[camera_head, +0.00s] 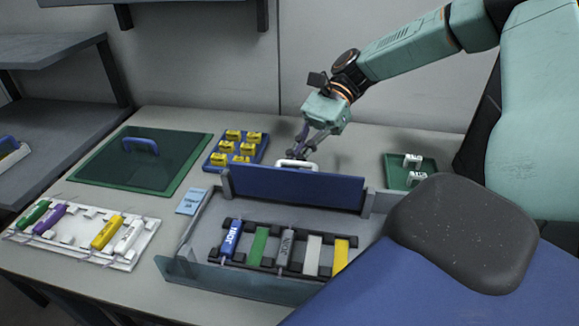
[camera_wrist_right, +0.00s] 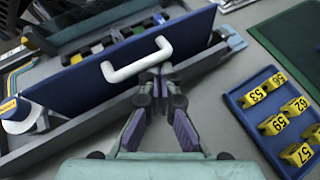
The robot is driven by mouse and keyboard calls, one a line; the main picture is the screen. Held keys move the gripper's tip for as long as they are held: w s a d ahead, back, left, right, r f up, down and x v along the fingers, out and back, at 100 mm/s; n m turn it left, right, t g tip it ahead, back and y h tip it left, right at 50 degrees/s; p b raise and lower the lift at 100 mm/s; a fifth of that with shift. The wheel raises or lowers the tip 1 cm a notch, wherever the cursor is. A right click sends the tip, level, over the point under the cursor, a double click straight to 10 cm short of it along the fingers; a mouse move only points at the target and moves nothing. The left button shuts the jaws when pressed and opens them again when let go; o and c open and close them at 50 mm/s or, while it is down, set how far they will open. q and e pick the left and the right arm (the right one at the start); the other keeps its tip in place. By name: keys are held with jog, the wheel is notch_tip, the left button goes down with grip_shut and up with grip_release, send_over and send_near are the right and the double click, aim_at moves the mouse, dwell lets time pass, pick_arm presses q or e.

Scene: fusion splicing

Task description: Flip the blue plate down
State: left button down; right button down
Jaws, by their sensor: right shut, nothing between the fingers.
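The blue plate (camera_head: 295,188) stands upright along the back edge of a grey box (camera_head: 205,235). It also shows in the wrist view (camera_wrist_right: 75,97), with a white handle (camera_wrist_right: 125,70) on the face toward my gripper. In the head view only the top of the handle (camera_head: 297,163) shows above the plate. My right gripper (camera_head: 306,150) is behind the plate at the handle. In the wrist view its fingertips (camera_wrist_right: 160,88) are together, empty, close beside one end of the handle. I cannot tell whether they touch it. My left gripper is not in view.
The box holds several coloured modules (camera_head: 286,248). A blue tray (camera_head: 212,162) with yellow numbered blocks and a green board (camera_head: 115,165) lie to the left. A white rack (camera_head: 75,238) is at front left. A green tray (camera_head: 425,165) is at right.

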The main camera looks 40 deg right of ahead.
jog(key=shift+s+a+p, duration=0.25)
jog(key=shift+a+p, duration=0.05)
jog(key=shift+p, duration=0.25)
dwell(0.5)
jog(key=shift+s+a+r+p, duration=0.15)
jog(key=shift+r+p, duration=0.1)
jog(key=shift+p, duration=0.2)
dwell(0.3)
jog(key=shift+w+d+f+b, duration=0.1)
jog(key=shift+w+d+b, duration=0.5)
jog(key=shift+w+d, duration=0.3)
jog(key=shift+d, duration=0.15)
jog(key=shift+w+d+f+b, duration=0.3)
jog(key=shift+w+d+b, duration=0.25)
jog(key=shift+d+b, duration=0.2)
jog(key=shift+w+d+f+b, duration=0.1)
jog(key=shift+w+d+b, duration=0.55)
jog(key=shift+w+d, duration=0.4)
jog(key=shift+s+d, duration=0.1)
